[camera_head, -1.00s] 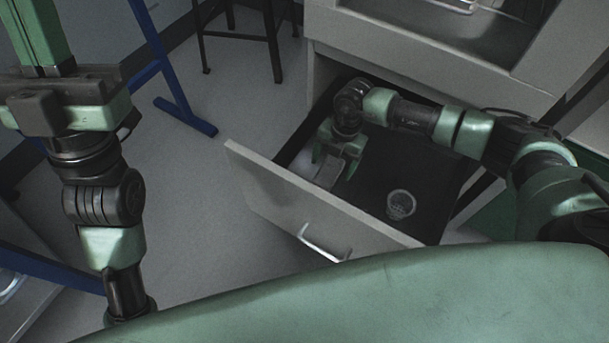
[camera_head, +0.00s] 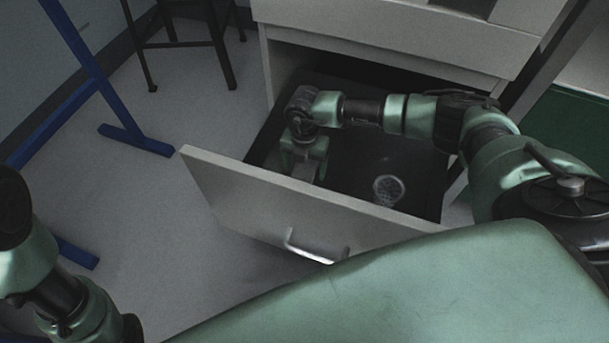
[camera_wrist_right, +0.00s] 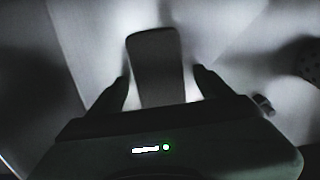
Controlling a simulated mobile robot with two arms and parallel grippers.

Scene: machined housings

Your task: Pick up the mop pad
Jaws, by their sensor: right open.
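The mop pad seems to be the grey, flat, rounded-end piece (camera_wrist_right: 155,62) in the right wrist view. It lies between the two dark fingers of my right gripper (camera_wrist_right: 160,88), with a gap at each side. In the head view my right gripper (camera_head: 301,174) is open, pointing down inside the pulled-out drawer, near its front panel. The pad cannot be made out there, as the gripper and the panel cover that spot. My left arm shows at the lower left, but its gripper is out of frame.
The drawer's front panel (camera_head: 265,203) with its metal handle (camera_head: 312,250) stands close to my right gripper. A round, pale patterned object (camera_head: 388,190) sits in the drawer to the right. A blue frame (camera_head: 135,141) and a dark stool (camera_head: 222,45) stand at the left.

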